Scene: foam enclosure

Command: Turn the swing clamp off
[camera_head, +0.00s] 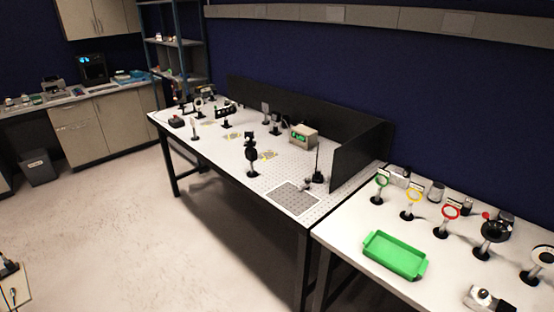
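I cannot make out a swing clamp for certain at this distance. A thin black post on a round base (318,177) stands near the right end of the perforated optical table (225,165). A small metallic piece (307,186) sits beside its foot; its shape is too small to read. A grey square plate (294,198) lies flat just in front of them. A black mount on a post (252,157) stands further left. Neither of my grippers is in view, and nothing is seen touching these things.
A black panel (290,113) closes the table's back and right end. The right table holds a green tray (394,256), a green ring (382,181), a yellow ring (414,195) and a red ring (451,212) on stands. The floor (110,235) in front is open.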

